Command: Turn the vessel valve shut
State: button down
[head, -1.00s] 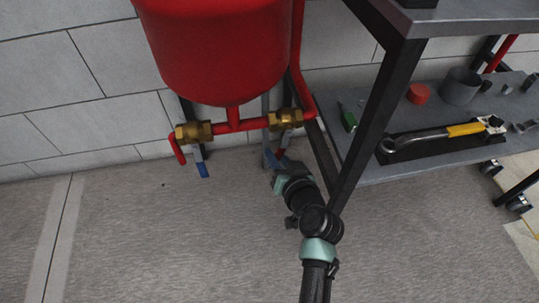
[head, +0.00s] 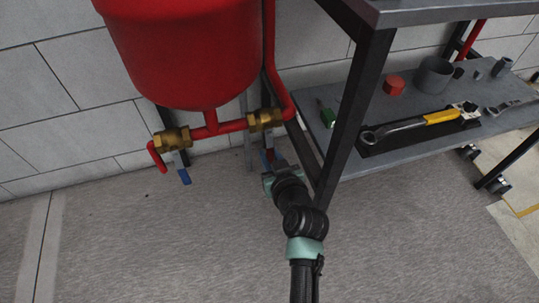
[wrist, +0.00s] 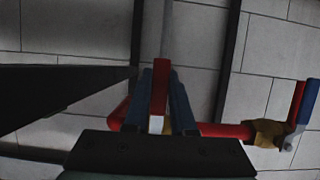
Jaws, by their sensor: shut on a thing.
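A red vessel (head: 180,60) hangs at upper left in the head view, with a red pipe below it. A brass valve (head: 265,119) sits on the pipe's right side. Its lever is mostly hidden by my gripper (head: 269,160), just below it. In the wrist view my gripper (wrist: 161,88) has its two blue fingers shut on a red lever (wrist: 157,124) with a pale face. A second brass valve (head: 172,139) on the left has a blue lever (head: 184,175) hanging down, slightly slanted. My gripper is apart from that valve.
A grey table's dark leg (head: 345,125) stands close to the right of my arm. Its lower shelf (head: 400,155) carries a yellow-handled wrench (head: 420,122), a red cap (head: 393,84) and a grey cup (head: 434,75). The floor at left is clear.

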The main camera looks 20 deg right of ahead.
jog(key=shift+d, duration=0.15)
jog(key=c, duration=0.7)
grip_release()
jog(key=shift+c, duration=0.2)
jog(key=p+v, duration=0.6)
jog(key=v, duration=0.7)
